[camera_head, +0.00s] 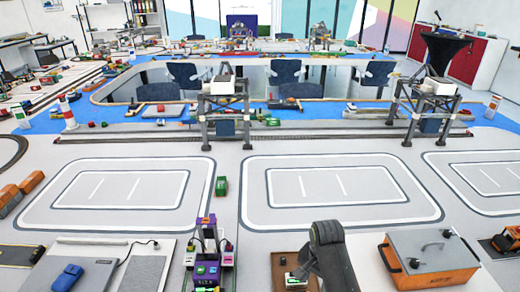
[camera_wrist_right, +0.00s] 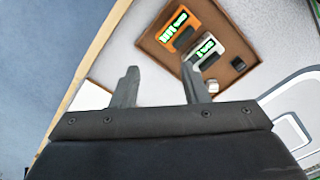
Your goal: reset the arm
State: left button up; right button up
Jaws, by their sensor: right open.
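My right arm (camera_head: 328,250) reaches in from the bottom of the head view, dark grey, over the right part of a brown tray (camera_head: 283,262). In the right wrist view my right gripper (camera_wrist_right: 160,75) is open, its two grey fingers apart with nothing between them. Beyond the fingers lies the brown tray (camera_wrist_right: 158,42), holding an orange device (camera_wrist_right: 174,26), a white device (camera_wrist_right: 207,53) with green displays, and a small black block (camera_wrist_right: 238,63). My left gripper does not show.
An orange and grey case (camera_head: 432,262) stands right of my arm. A purple and white model (camera_head: 207,262) and a grey board with a blue item (camera_head: 67,277) are at left. Gantry cranes (camera_head: 225,105) stand behind the marked lanes, which are largely clear around a green block (camera_head: 221,186).

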jog(key=s+d+f+n+t, duration=0.2)
jog(key=s+d+f+n, duration=0.1)
jog(key=s+d, duration=0.9)
jog(key=s+d+r+n+t+h, duration=0.1)
jog(key=s+d+r+n, duration=0.15)
jog(key=s, duration=0.55)
jog(key=s+d+r+n+t+h, duration=0.15)
jog(key=s+r, duration=0.25)
jog(key=s, duration=0.4)
notch_tip(320, 180, down, 28)
jog(key=g+y+b, duration=0.1)
jog(key=g+b, duration=0.1)
jog(key=b, duration=0.1)
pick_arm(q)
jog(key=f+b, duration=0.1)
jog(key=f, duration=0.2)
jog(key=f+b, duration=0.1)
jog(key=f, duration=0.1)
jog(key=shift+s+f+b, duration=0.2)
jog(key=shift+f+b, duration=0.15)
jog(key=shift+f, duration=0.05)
pick_arm(e)
jog(key=s+f+g, duration=0.1)
jog(key=s+f, duration=1.4)
jog(key=f, duration=0.3)
jog(key=shift+a+f+n, duration=0.35)
jog(key=shift+f+n, duration=0.05)
